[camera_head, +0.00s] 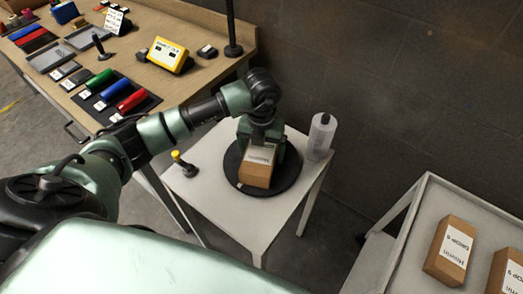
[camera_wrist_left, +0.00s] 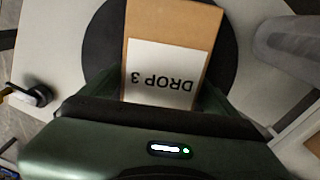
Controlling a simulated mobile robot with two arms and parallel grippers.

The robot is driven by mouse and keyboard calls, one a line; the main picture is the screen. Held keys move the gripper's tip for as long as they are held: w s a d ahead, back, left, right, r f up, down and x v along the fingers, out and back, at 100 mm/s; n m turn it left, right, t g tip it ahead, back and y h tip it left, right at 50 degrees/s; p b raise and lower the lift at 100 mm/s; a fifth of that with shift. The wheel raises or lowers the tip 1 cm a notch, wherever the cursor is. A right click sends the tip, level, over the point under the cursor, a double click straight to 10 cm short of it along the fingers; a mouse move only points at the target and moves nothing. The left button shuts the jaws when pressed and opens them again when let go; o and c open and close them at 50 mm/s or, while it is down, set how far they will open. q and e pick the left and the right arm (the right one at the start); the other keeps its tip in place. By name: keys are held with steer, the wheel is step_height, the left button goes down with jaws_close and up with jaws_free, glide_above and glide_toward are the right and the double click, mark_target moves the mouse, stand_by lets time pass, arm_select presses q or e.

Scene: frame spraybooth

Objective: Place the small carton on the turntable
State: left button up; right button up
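The small carton (camera_head: 257,172) is a brown box with a white label, on or just above the round black turntable (camera_head: 292,180), which stands on a small white table. In the left wrist view the carton (camera_wrist_left: 170,22) fills the middle, its label reading "DROP 3", with the turntable (camera_wrist_left: 103,40) below it. My left gripper (camera_head: 264,150) comes down from above with a finger against each side of the carton, shut on it. Whether the carton's underside touches the turntable is hard to see. My right gripper is not in view.
A pale bottle (camera_head: 321,136) stands right of the turntable, and a small yellow-topped black object (camera_head: 184,165) stands left. The wooden bench (camera_head: 205,28) at upper left is crowded. A white table (camera_head: 417,227) at right holds two more cartons (camera_head: 452,250). A dark wall lies behind.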

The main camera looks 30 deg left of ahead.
mark_target(261, 149)
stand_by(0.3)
arm_select(q)
steer(key=shift+r, duration=0.3)
step_height(261, 149, up, 11)
steer(key=shift+f+b, duration=0.2)
steer(key=shift+b, duration=0.8)
steer(key=shift+r, duration=0.55)
